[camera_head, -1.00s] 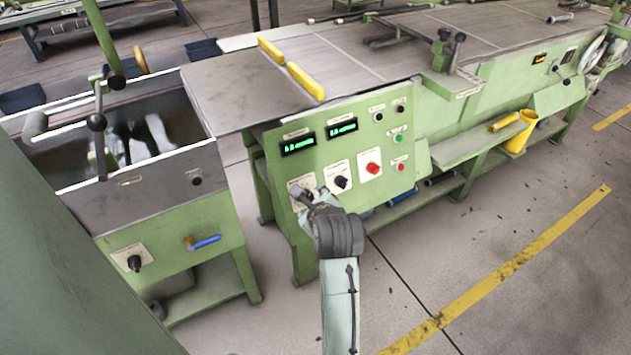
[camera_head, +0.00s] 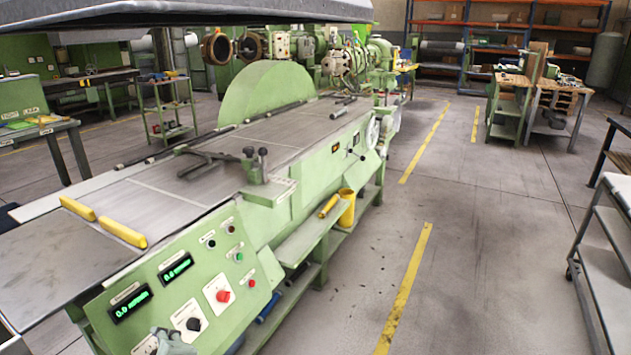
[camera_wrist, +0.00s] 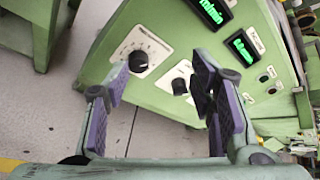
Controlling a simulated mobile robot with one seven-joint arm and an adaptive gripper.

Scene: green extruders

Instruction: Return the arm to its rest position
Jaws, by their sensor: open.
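My gripper (camera_wrist: 160,85) is open and empty in the wrist view, its dark-padded fingers spread apart. Behind the fingers is the green control panel (camera_wrist: 165,22). One black knob (camera_wrist: 138,61) shows between the fingers, close to the left fingertip in the picture. A second black knob (camera_wrist: 179,86) shows beside the right finger. Whether a finger touches the panel cannot be told. In the head view only a small part of my arm's end shows at the bottom edge, in front of the panel (camera_head: 152,306); the rest is out of frame.
The long green machine (camera_head: 290,205) runs away from the panel, with yellow bars (camera_head: 118,233) on its top and a yellow cup (camera_head: 347,206) on its side shelf. Open floor (camera_head: 480,270) with yellow lines lies to the right. A grey cart (camera_head: 610,240) stands at the right edge.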

